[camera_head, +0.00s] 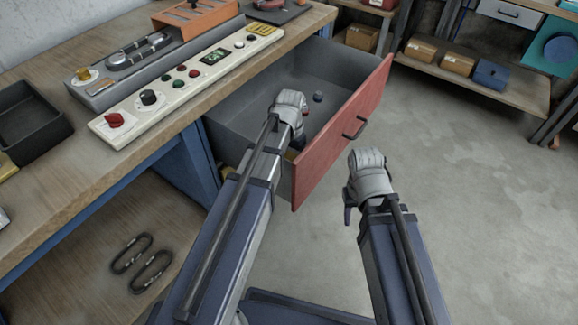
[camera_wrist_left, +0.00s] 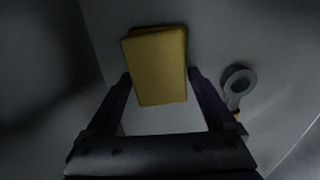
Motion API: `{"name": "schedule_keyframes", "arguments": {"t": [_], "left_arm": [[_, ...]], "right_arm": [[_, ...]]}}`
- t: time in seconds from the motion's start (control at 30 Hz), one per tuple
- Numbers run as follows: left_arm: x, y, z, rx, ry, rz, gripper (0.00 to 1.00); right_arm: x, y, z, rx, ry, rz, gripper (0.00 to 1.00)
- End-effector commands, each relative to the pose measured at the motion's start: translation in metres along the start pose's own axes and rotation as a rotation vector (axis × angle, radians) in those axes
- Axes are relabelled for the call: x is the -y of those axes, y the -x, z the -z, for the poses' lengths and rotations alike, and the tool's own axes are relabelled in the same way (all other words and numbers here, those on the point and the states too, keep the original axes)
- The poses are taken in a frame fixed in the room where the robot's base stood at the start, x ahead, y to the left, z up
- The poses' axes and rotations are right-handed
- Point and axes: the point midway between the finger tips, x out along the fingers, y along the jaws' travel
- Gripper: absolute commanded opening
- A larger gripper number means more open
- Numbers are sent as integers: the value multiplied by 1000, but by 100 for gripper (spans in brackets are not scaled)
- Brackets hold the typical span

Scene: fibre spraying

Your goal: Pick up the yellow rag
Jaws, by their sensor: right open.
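The yellow rag (camera_wrist_left: 158,66) shows in the left wrist view as a folded, roughly rectangular block against a grey surface. It lies between the fingertips of my left gripper (camera_wrist_left: 160,76), its sides very close to both fingers. I cannot tell whether they touch or grip it. In the head view my left gripper (camera_head: 288,108) reaches into the open drawer, and I cannot make out the rag there. My right gripper (camera_head: 367,172) is open and empty, outside the drawer, to the right of its red front.
The drawer (camera_head: 342,143) has a red front and grey walls. A small dark object (camera_head: 318,97) lies inside, and a grey ring-shaped item (camera_wrist_left: 238,80) is right of the rag. A white control panel (camera_head: 185,85) sits on the wooden bench. Floor to the right is clear.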

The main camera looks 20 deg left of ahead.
Motion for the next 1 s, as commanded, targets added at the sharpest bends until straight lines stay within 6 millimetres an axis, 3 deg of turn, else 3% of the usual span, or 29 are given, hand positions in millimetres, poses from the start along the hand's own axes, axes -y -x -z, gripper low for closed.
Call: {"name": "schedule_keyframes", "arguments": {"t": [0.07,0.6,1.0], "left_arm": [[0,0,0,0,0,0,79],[0,0,0,0,0,0,18],[0,10,0,0,0,0,16]], "right_arm": [[0,0,0,0,0,0,50],[0,0,0,0,0,0,50],[-1,10,-1,0,0,0,50]]}}
